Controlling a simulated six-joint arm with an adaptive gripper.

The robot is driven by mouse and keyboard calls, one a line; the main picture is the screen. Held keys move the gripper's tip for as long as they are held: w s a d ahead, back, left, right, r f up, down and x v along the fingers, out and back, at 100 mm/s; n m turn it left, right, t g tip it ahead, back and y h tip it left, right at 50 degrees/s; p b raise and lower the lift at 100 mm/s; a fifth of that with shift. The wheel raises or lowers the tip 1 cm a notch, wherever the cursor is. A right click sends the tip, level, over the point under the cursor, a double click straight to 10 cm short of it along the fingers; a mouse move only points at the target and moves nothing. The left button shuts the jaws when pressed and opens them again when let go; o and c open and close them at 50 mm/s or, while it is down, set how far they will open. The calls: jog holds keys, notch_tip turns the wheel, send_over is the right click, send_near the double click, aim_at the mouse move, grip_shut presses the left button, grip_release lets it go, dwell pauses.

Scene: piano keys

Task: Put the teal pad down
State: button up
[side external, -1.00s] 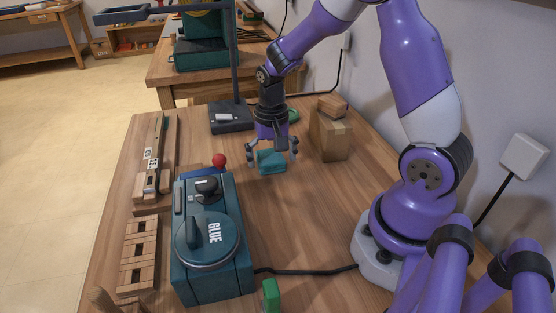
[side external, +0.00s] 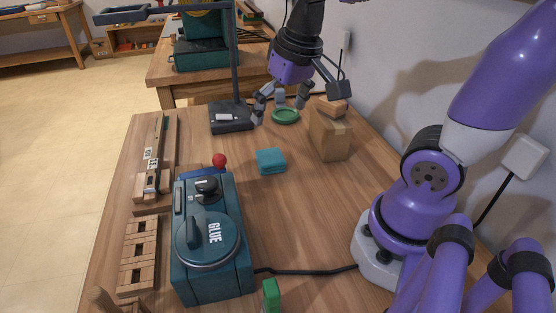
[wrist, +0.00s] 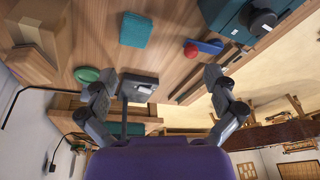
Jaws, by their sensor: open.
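The teal pad (side external: 270,160) lies on the wooden table, right of the glue machine's red knob, with nothing touching it from above. It looks like a small stack or thick block. It also shows in the wrist view (wrist: 135,29), near the top. My gripper (side external: 282,98) is open and empty. It is raised above the table's far part, beyond the pad and clear of it. In the wrist view the two fingers (wrist: 160,88) are spread wide with no object between them.
The teal glue machine (side external: 212,240) stands at the front left. A cardboard box (side external: 330,138) with a wooden block on top is right of the pad. A green ring-shaped dish (side external: 285,116) and a dark stand base (side external: 231,118) are at the back. Table around the pad is clear.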

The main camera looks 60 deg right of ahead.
jog(key=s+a+n+t, duration=0.1)
jog(key=s+n, duration=0.1)
jog(key=s+a+n+t, duration=0.1)
jog(key=s+a+n, duration=0.1)
